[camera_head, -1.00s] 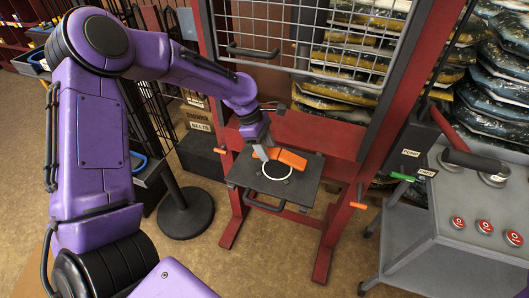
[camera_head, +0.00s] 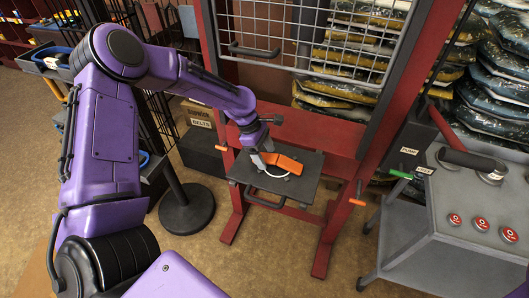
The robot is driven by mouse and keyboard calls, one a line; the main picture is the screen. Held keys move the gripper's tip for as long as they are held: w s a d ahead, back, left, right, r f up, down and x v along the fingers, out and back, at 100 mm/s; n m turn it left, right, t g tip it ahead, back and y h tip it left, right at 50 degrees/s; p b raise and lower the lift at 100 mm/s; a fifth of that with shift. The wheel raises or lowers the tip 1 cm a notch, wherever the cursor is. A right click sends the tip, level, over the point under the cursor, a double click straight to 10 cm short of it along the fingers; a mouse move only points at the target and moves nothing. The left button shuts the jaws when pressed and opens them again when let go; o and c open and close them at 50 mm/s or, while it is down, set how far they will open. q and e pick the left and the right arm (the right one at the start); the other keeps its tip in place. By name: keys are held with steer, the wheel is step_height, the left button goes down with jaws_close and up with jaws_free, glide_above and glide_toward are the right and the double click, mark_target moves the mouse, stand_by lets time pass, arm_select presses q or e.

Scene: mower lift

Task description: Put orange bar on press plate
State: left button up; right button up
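The orange bar (camera_head: 286,164) is at the press plate (camera_head: 301,189), a dark flat plate in the red press frame. It covers most of a white ring (camera_head: 270,174) marked on the plate; only the ring's lower edge shows. My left gripper (camera_head: 263,161) comes down from the left at the bar's left end and appears shut on it. I cannot tell whether the bar rests on the plate or is just above it. My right gripper is not in view.
The red frame's right post (camera_head: 365,165) and a wire mesh guard (camera_head: 318,40) stand around the plate. A grey control cart (camera_head: 445,215) with red buttons is at right. A black round-based stand (camera_head: 187,209) is at left. The floor in front is clear.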

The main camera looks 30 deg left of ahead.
arm_select(q)
steer(key=shift+s, duration=0.1)
steer(key=shift+r, duration=0.15)
steer(key=w+b+v, duration=0.1)
steer(key=v, duration=1.1)
steer(key=shift+s, duration=0.35)
steer(key=shift+r, duration=0.1)
